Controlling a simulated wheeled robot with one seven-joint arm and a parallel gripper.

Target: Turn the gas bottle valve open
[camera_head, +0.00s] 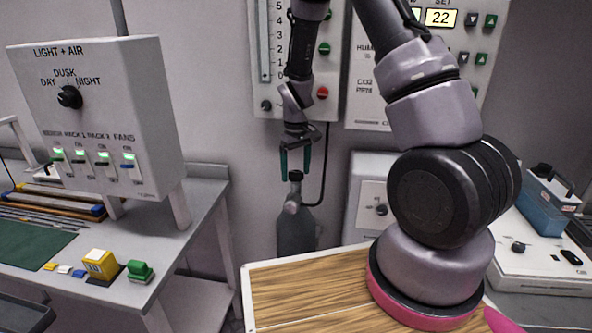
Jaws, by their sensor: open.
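The gas bottle (295,232) is a grey cylinder standing upright against the back wall, beyond the wooden top. Its dark valve knob (296,176) sits at the top of the neck, with a small round gauge or fitting (292,207) below it. My gripper (296,176) points down with its two green-tipped fingers apart, one on each side of the knob. The fingers look level with the knob or just above it. I cannot tell whether they touch it. The lower part of the bottle is hidden behind the wooden top.
A light and air control box (95,115) stands on the left bench. A wall panel with a scale (335,60) hangs behind my arm. A dark hose (325,165) runs down beside the bottle. A blue container (547,200) stands at the right.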

